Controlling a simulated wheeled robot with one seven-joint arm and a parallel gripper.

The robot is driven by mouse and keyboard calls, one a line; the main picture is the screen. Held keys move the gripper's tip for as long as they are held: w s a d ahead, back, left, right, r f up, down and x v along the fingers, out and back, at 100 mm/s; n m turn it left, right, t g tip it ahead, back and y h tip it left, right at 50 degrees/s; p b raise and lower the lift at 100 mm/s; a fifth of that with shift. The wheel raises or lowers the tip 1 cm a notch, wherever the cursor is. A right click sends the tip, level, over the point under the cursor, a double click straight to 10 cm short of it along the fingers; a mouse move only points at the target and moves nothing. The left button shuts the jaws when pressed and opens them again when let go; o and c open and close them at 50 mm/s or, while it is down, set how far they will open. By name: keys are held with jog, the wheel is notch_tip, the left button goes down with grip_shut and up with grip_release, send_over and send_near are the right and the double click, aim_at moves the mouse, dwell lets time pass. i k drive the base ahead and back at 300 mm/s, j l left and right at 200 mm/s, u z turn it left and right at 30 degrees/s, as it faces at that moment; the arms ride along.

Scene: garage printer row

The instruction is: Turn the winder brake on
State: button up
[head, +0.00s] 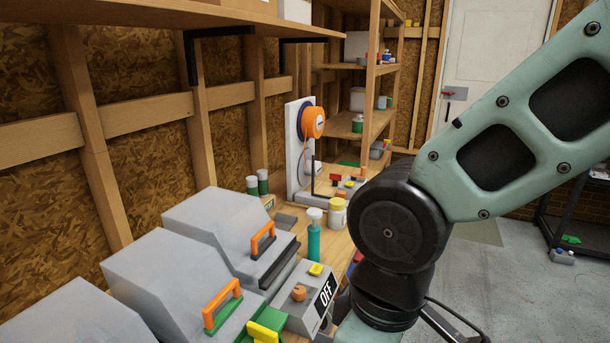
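A winder-like unit with an orange spool (313,122) on a white upright panel (292,150) stands toward the far end of the bench. Its base carries small red and yellow parts, too small to read. Nearer, a grey control box (303,312) has a dark face reading OFF (326,292), an orange-brown knob (299,293) and a yellow button (316,269). I cannot tell which control is the winder brake. My arm crosses the right side and hides part of the bench beside the box. My gripper does not show.
Grey covered machines (228,232) with orange handles line the bench at left. A teal bottle (314,240) and a white jar (337,213) stand behind the control box. A shelf (180,18) overhangs the bench.

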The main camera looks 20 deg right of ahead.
aim_at(336, 177)
jog(key=i+l+u, duration=0.2)
jog(key=l+u, duration=0.15)
jog(key=i+l+u, duration=0.3)
jog(key=l, duration=0.15)
jog(key=i+l+u, duration=0.1)
jog(key=l, duration=0.4)
jog(key=i+l, duration=0.15)
jog(key=l, duration=0.3)
jog(key=i+l+u, duration=0.15)
jog(key=l, duration=0.35)
jog(key=i+l, duration=0.1)
jog(key=l, duration=0.4)
jog(key=i+l+u, duration=0.15)
jog(key=l, duration=0.35)
jog(key=i+l, duration=0.15)
jog(key=l, duration=0.15)
jog(key=i+l, duration=0.15)
jog(key=l, duration=0.2)
jog(key=i+l, duration=0.15)
jog(key=l, duration=0.15)
jog(key=i+l, duration=0.15)
jog(key=l, duration=0.2)
